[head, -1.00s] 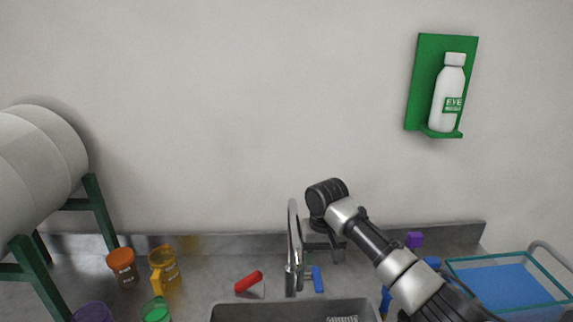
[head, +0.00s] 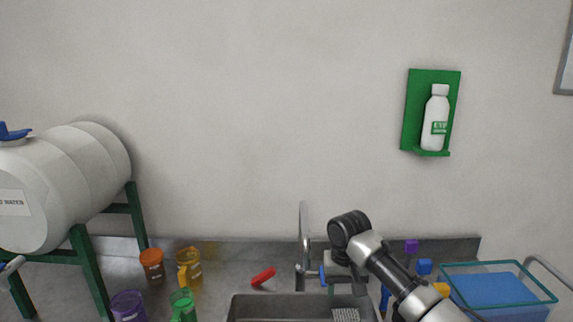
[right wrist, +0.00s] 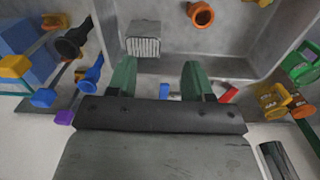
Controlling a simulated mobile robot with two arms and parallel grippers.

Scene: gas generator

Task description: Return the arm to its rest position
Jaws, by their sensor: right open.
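My right arm (head: 405,285) comes in from the lower right and reaches over the sink. Its gripper (head: 345,288) points down just right of the tap. In the right wrist view my right gripper (right wrist: 160,78) has two green fingers spread apart with nothing between them. Beyond the fingers is the sink basin with a ribbed pale block (right wrist: 143,47) in it. My left arm and gripper are not in view.
The tap (head: 304,235) stands close beside the gripper. A red-capped item (head: 262,276) lies left of it. Orange (head: 152,264), yellow (head: 189,265) and purple (head: 127,304) vessels stand further left. A blue tray (head: 495,288) is at right. A white tank (head: 75,180) stands far left.

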